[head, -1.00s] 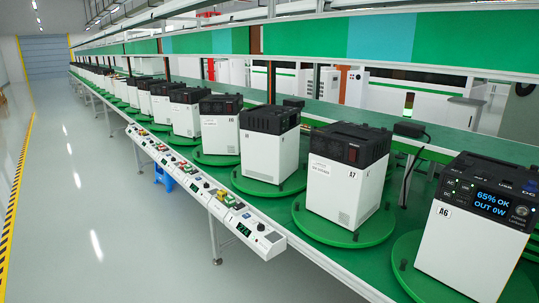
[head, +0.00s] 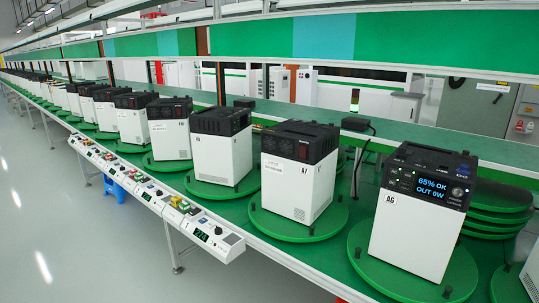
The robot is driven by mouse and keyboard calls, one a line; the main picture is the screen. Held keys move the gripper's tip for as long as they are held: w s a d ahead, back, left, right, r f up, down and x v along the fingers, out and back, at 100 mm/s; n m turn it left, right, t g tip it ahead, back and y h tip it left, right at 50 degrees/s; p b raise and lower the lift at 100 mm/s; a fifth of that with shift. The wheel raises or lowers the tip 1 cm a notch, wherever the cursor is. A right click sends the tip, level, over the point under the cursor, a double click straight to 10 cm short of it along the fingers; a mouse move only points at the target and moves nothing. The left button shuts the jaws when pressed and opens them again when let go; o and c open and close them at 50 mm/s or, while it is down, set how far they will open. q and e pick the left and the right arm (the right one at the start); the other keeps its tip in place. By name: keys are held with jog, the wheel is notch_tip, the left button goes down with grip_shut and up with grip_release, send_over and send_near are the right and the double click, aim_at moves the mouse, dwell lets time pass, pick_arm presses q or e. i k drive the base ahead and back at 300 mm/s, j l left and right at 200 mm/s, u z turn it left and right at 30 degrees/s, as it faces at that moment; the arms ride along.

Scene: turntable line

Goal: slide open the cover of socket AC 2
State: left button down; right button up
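The nearest white power unit with a black top, labelled A6 (head: 402,246), stands upright on a green turntable (head: 366,262). Its lit display (head: 432,189) reads "65% OK" and "OUT 0W". Small sockets and controls sit on the black panel around the display, but they are too small to tell which is AC 2 or whether a cover is open. Unit A7 (head: 287,188) stands to its left on its own turntable, with a red part on its black top section. Neither of my grippers is in view.
A row of similar units recedes to the far left along the green line. A control strip (head: 205,230) with buttons runs along the front edge. Stacked green discs (head: 500,195) lie right of A6, and another white unit (head: 532,270) is cut off at the right edge. Open floor lies front left.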

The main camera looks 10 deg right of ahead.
aim_at(423, 161)
jog(key=z, duration=1.4)
